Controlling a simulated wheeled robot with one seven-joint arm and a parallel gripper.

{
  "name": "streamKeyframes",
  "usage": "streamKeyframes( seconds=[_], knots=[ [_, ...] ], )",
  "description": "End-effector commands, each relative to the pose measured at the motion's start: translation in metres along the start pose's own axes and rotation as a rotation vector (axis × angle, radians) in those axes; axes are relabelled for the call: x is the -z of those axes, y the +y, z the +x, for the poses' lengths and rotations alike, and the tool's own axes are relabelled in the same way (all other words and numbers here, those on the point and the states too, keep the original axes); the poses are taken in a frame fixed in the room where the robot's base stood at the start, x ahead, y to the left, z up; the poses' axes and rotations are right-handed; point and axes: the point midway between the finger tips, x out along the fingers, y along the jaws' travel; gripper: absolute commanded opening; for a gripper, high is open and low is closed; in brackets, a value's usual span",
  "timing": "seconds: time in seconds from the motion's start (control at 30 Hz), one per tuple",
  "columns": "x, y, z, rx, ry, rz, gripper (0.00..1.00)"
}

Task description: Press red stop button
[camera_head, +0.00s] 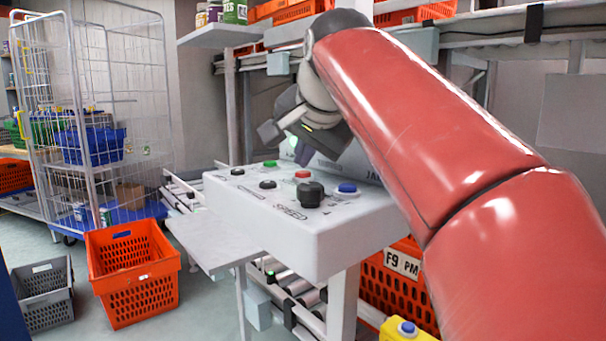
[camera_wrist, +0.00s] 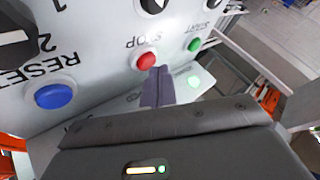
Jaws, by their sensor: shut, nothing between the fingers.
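The red stop button (camera_head: 303,174) sits on the top face of a white control panel (camera_head: 240,205). In the wrist view the red button (camera_wrist: 146,61) is beside the word STOP, close to the tips of my gripper (camera_wrist: 158,72). My gripper's two dark fingers are shut together with nothing between them. In the wrist view they point towards the red button, with the tips slightly right of and below it. I cannot tell whether they touch it. In the head view my gripper is behind the button, partly hidden by my wrist.
A green button (camera_head: 270,164), a blue button (camera_head: 347,187), a large black knob (camera_head: 311,194) and smaller black controls share the panel. A wire cage trolley (camera_head: 105,80) and an orange tote (camera_head: 135,275) stand at left. Another orange tote (camera_head: 400,290) is below the panel.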

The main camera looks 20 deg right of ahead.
Motion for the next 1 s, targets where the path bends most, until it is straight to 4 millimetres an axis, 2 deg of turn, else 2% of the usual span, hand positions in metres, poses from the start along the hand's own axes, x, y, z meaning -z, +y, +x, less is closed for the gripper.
streamKeyframes(
  seconds=[1.0],
  knots=[
    [-0.0045,0.0045,0.0062,0.0,0.0,0.0,0.0]
  ],
)
